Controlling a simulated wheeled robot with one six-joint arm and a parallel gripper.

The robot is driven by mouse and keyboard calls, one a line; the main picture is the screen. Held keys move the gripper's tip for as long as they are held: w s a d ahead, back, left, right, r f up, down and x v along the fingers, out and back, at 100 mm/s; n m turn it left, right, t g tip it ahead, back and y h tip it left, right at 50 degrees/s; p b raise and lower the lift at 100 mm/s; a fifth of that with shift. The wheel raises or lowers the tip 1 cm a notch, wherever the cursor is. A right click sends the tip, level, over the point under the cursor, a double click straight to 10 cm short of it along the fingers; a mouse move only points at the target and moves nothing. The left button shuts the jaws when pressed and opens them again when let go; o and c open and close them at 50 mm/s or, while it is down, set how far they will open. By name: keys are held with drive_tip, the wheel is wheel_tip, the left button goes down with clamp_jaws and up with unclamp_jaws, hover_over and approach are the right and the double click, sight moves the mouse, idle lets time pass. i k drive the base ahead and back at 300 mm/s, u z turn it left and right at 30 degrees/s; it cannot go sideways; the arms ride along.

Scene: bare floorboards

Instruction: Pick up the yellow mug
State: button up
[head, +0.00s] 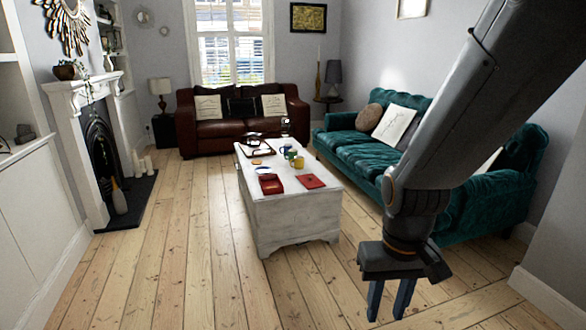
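The yellow mug (298,162) stands on the white chest-like coffee table (293,212), toward its right edge. Small blue and green mugs (287,152) stand close behind and left of it. My gripper (389,300) hangs at the lower right, pointing down, well in front and right of the table. Its two blue fingers are apart with floor showing between them, and it holds nothing.
On the table lie a red box (270,184), a red book (310,181) and a dark tray (257,148). A teal sofa (360,150) stands right, a brown leather sofa (222,127) behind, a fireplace (100,150) left. Floorboards (190,250) are clear left and in front.

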sight(298, 160)
drive_tip(key=z, duration=0.3)
drive_tip(key=i, duration=1.95)
drive_tip(key=u, duration=0.1)
drive_tip(key=i, duration=1.9)
drive_tip(key=u, duration=0.6)
drive_tip(key=i, duration=0.5)
drive_tip(key=u, duration=0.1)
